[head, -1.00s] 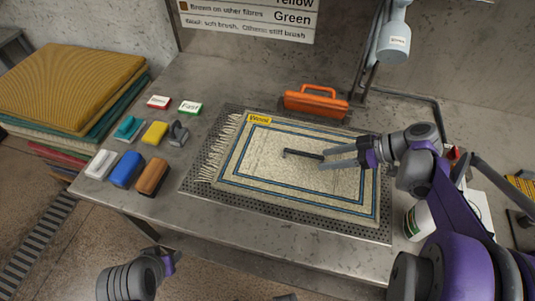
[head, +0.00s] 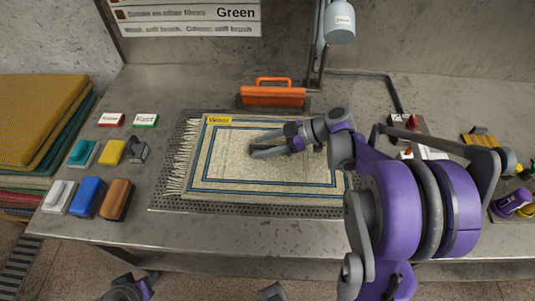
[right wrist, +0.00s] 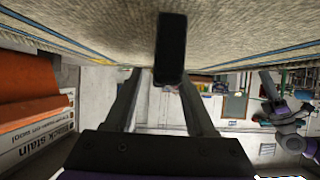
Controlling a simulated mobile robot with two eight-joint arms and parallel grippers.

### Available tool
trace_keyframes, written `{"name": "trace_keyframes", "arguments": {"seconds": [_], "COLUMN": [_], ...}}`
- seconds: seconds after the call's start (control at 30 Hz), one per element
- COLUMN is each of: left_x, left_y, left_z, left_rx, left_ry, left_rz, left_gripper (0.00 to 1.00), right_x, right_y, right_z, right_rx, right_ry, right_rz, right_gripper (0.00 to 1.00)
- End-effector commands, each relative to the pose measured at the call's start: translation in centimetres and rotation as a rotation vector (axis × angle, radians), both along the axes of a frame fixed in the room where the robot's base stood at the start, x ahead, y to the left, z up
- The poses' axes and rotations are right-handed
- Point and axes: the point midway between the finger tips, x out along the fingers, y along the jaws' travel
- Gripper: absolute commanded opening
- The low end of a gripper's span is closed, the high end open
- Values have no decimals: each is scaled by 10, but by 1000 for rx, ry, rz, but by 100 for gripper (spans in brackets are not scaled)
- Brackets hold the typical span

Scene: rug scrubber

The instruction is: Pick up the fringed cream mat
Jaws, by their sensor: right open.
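The fringed cream mat (head: 225,172) lies flat on a dark perforated panel on the bench, with blue border lines, fringe along its left edge and a yellow Wool label at its top left corner. It also fills the top of the right wrist view (right wrist: 100,22). My right gripper (head: 252,146) is over the middle of the mat, jaws open; whether it touches cannot be told. A dark bar (right wrist: 171,48) shows between its fingers in the right wrist view; what it is cannot be told. My left arm shows only partly at the bottom left; its jaws are unclear.
An orange-handled tool (head: 273,94) stands behind the mat. Several brushes and blocks, including a blue one (head: 88,196), stand to the left. A stack of folded mats (head: 40,110) is at far left. A grey lamp-like head (head: 340,22) hangs above. The bench's front strip is clear.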

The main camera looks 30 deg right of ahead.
Motion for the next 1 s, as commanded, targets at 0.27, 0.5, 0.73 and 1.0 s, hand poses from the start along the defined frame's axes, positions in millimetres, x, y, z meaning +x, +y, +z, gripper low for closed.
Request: {"name": "trace_keyframes", "arguments": {"seconds": [0.27, 0.5, 0.73, 1.0], "left_x": [0, 0, 0, 0], "left_y": [0, 0, 0, 0], "left_z": [0, 0, 0, 0], "left_rx": [0, 0, 0, 0], "left_ry": [0, 0, 0, 0], "left_rz": [0, 0, 0, 0], "left_gripper": [50, 50, 50, 50], "right_x": [4, 4, 4, 4], "right_y": [7, 7, 7, 7], "right_z": [-5, -5, -5, -4], "right_rx": [0, 0, 0, 0], "right_ry": [1, 0, 0, 0], "right_rz": [0, -1, -1, -1], "right_gripper": [55, 23, 0, 0]}}
